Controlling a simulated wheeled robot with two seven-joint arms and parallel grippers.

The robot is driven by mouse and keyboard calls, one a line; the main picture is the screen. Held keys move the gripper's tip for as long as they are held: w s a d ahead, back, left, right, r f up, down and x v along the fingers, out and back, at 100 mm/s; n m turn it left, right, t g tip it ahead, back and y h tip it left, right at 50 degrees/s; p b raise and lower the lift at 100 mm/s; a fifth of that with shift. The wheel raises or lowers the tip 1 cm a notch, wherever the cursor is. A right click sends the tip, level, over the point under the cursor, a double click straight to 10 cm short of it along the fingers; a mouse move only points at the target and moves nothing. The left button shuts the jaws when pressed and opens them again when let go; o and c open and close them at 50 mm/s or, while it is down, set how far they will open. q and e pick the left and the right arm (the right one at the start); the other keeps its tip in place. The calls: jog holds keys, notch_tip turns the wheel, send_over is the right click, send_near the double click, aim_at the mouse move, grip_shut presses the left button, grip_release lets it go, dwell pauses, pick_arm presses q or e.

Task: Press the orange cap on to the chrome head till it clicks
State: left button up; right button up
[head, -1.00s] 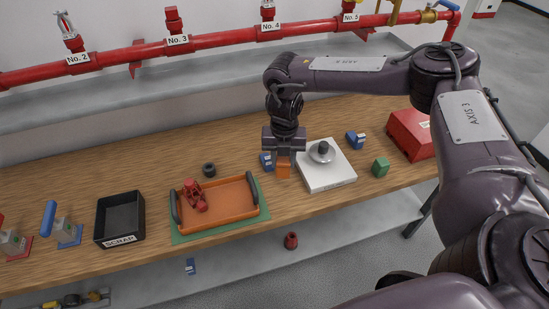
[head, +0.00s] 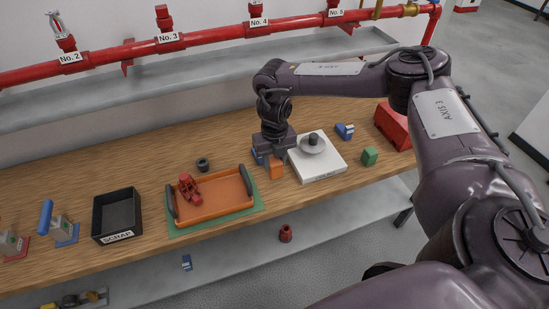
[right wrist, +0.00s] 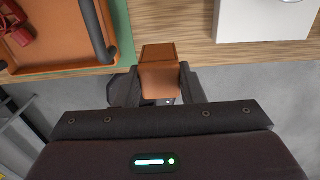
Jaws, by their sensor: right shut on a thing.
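The orange cap (head: 276,168) is a small box-shaped piece. It is held between the fingers of my right gripper (head: 275,157), near the table's front edge, left of a white scale. In the right wrist view the orange cap (right wrist: 160,72) fills the gap between both fingers of the right gripper (right wrist: 158,85). I cannot tell whether its underside touches the table. A chrome head (head: 56,24) stands on the red pipe above the No. 2 label, at the far upper left, well away from the gripper. My left gripper is not in view.
An orange tray (head: 215,208) with a red fitting sits left of the gripper. A black scrap box (head: 117,214) is farther left. The white scale (head: 322,168) is close on the right.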

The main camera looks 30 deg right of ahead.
notch_tip(320, 180, down, 3)
jog(key=shift+r+b, duration=0.15)
jog(key=shift+b, duration=0.45)
jog(key=shift+f+b, duration=1.85)
jog(key=shift+f, duration=1.3)
jog(key=o, duration=1.1)
jog(key=shift+r, duration=0.1)
notch_tip(320, 180, up, 8)
jog(key=p, duration=0.7)
